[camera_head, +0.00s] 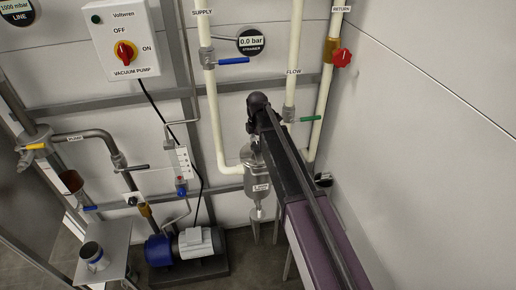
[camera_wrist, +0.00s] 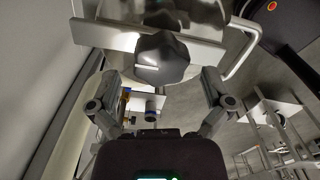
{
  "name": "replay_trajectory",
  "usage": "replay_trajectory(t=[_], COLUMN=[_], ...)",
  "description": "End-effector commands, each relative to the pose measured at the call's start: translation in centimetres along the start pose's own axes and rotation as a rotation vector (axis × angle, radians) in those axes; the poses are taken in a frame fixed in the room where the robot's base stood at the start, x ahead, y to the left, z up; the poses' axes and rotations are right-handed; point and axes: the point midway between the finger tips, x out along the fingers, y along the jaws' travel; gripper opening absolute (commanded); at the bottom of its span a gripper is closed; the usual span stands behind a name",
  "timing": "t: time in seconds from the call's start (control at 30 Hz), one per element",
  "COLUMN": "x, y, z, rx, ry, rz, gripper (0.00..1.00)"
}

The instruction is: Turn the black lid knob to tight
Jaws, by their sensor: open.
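The black lid knob (camera_wrist: 163,58) has a lobed rim and a short pale mark on its face. It sits in the upper middle of the wrist view, on a flat metal bar (camera_wrist: 105,37) across a shiny rounded lid. My gripper (camera_wrist: 160,77) is open, with one finger to the left of the knob and one to the right. Both fingers look apart from the knob, and nothing is between them. How far the fingertips are from the knob in depth, I cannot tell. In the head view my arm hides the gripper, and the knob does not show.
In the head view a small steel vessel (camera_head: 257,170) hangs beside my arm. White pipes with a blue-handled valve (camera_head: 233,61), a green-handled valve (camera_head: 310,119) and a red knob (camera_head: 342,57) run near it. A bent metal handle (camera_wrist: 247,45) lies right of the knob.

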Motion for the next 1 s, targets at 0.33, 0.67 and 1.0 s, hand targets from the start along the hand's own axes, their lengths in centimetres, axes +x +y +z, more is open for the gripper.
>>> replay_trajectory(t=[0.33,0.67,1.0], x=[1.17,1.14,1.14], y=[0.01,0.0,-0.14], z=[-0.02,-0.02,0.27], rx=[0.0,0.0,0.002], ry=[0.0,0.0,0.0], rz=[0.0,0.0,0.0], gripper=[1.0,0.88,0.24])
